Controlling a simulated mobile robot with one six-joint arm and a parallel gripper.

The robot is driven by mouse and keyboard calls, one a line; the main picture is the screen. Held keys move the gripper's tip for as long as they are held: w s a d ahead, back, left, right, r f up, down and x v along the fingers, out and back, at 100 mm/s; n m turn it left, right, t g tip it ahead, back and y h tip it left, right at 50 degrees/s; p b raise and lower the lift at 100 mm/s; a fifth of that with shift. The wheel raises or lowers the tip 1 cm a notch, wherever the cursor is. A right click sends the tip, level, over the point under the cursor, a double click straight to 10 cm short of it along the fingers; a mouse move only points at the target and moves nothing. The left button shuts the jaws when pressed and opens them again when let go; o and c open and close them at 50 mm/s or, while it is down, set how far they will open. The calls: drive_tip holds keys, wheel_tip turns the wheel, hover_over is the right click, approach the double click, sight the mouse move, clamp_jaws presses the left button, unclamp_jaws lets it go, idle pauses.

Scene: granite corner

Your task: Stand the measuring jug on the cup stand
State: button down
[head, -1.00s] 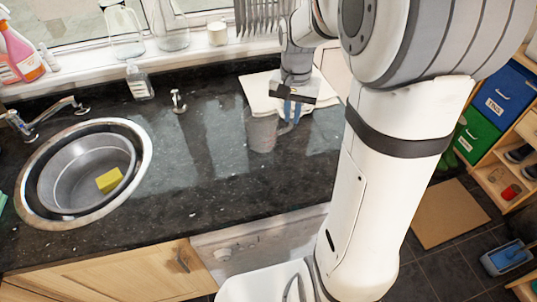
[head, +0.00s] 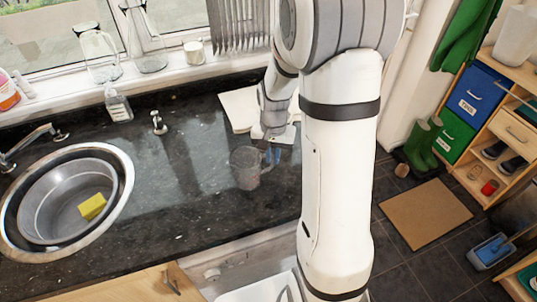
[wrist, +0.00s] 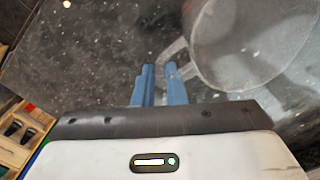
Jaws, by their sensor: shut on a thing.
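The measuring jug (head: 246,170) is clear and see-through, and stands upright at the right part of the dark counter. In the head view I cannot tell whether its base touches the counter. My gripper (head: 272,156) has blue fingers and is at the jug's right side. In the wrist view the jug (wrist: 250,45) fills the upper right, and its handle (wrist: 172,52) meets the fingertips (wrist: 159,68). The gripper is shut on that handle. I cannot make out a cup stand for certain in either view.
Pale flat sheets or boards (head: 238,107) lie behind the jug, partly hidden by my arm. A round sink (head: 35,205) with a yellow sponge (head: 92,206) is at left. The counter between sink and jug is clear.

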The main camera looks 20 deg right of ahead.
drive_tip(key=shift+s, duration=0.1)
drive_tip(key=shift+f, duration=0.1)
drive_tip(key=c, duration=1.5)
unclamp_jaws()
